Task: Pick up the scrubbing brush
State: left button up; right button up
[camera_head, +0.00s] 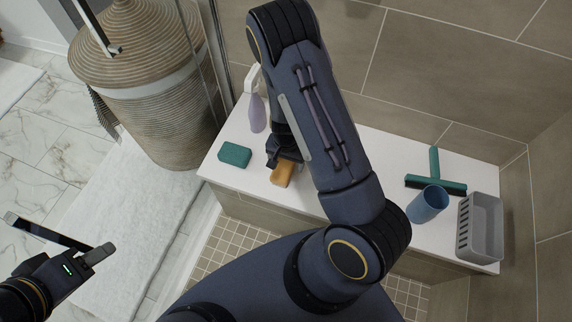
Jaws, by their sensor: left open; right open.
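An orange-brown block, which looks like the scrubbing brush (283,174), lies on the white bench. Its far end is hidden under my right gripper (284,157). My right gripper reaches down over the bench at that end, with its fingers mostly hidden by my own arm. I cannot tell whether the fingers touch the brush or sit around it. My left gripper (62,240) is open and empty at the lower left, over the floor and far from the bench.
On the white bench (218,166) are a green sponge (235,154) left of the brush, a purple spray bottle (257,112) behind, and a green squeegee (436,185), blue cup (428,204) and grey basket (481,228) at right. A woven hamper (150,80) stands left, near a white mat (128,215).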

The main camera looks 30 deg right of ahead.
aim_at(285, 162)
jog(key=c, duration=1.1)
jog(key=shift+r, duration=0.15)
jog(key=shift+r, duration=0.2)
jog(key=r, duration=0.1)
jog(key=r+p, duration=0.1)
jog(key=r, duration=0.1)
jog(key=shift+s+a+r, duration=0.15)
jog(key=shift+a+r, duration=0.1)
jog(key=shift+a, duration=0.05)
jog(key=s+a+r+p, duration=0.1)
jog(key=r, duration=0.1)
jog(key=s+a+r, duration=0.1)
jog(key=r, duration=0.1)
jog(key=s+a+r+p, duration=0.1)
jog(key=shift+a+r+p, duration=0.3)
jog(key=shift+a+r, duration=0.05)
jog(key=shift+r, duration=0.05)
jog(key=s+a+r, duration=0.1)
jog(key=s+a, duration=0.1)
jog(key=s+a+r+p, duration=0.1)
jog(key=s+a, duration=0.1)
jog(key=s+a+r, duration=0.1)
jog(key=a, duration=0.1)
jog(key=shift+s+a, duration=0.25)
jog(key=shift+s, duration=0.15)
